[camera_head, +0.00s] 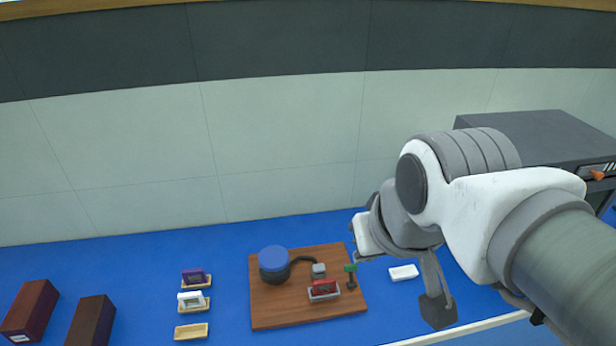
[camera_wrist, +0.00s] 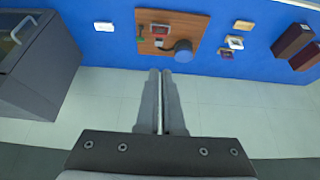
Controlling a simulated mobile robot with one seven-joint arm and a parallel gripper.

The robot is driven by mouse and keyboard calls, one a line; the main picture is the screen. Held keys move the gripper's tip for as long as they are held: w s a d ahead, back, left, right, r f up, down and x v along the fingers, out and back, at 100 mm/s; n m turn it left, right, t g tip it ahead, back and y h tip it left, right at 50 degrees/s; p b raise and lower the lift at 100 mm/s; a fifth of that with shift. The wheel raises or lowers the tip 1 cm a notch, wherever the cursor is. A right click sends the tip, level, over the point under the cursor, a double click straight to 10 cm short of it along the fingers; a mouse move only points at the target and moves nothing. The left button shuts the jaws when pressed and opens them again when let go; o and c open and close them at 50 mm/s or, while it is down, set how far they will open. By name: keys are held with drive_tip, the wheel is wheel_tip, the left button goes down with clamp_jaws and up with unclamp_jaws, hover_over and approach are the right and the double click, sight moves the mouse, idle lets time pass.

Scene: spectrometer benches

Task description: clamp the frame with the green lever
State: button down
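The frame is a small red piece (camera_head: 323,287) seated in a grey holder (camera_head: 322,296) on a wooden board (camera_head: 275,315). The green lever (camera_head: 350,268) stands on a dark post just right of the holder. In the wrist view the red frame (camera_wrist: 160,28) and green lever (camera_wrist: 140,33) show upside down on the board. My gripper (camera_wrist: 160,72) looks shut and empty, its two fingers side by side. In the head view my gripper (camera_head: 437,310) hangs right of the board, apart from the lever. Whether the lever presses the frame cannot be told.
A blue-topped round device (camera_head: 273,260) with a dark arm sits on the board. Several small trays, two holding purple (camera_head: 194,276) and white (camera_head: 190,299) pieces, stand left. A white block (camera_head: 403,272) lies right. Dark red boxes (camera_head: 30,308) and a grey instrument (camera_head: 540,138) flank the bench.

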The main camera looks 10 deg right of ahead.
drive_tip(key=w+d+f+g+b, duration=0.2)
drive_tip(key=w+f+b, duration=0.1)
drive_tip(key=w, duration=0.6)
drive_tip(key=w+d+f+g+b, duration=0.1)
drive_tip(key=w+f+g+b, duration=0.15)
drive_tip(key=w, duration=0.65)
drive_tip(key=w+d+f+g+b, duration=0.1)
drive_tip(key=w+d+f, duration=0.1)
drive_tip(key=w+f, duration=0.4)
drive_tip(key=w+d+f+g+b, duration=0.2)
drive_tip(key=w+f, duration=0.5)
drive_tip(key=f, duration=0.8)
drive_tip(key=shift+w+d+f+b, duration=0.2)
drive_tip(key=shift+w+d+b, duration=0.1)
drive_tip(key=shift+d, duration=0.2)
drive_tip(key=shift+f, duration=0.1)
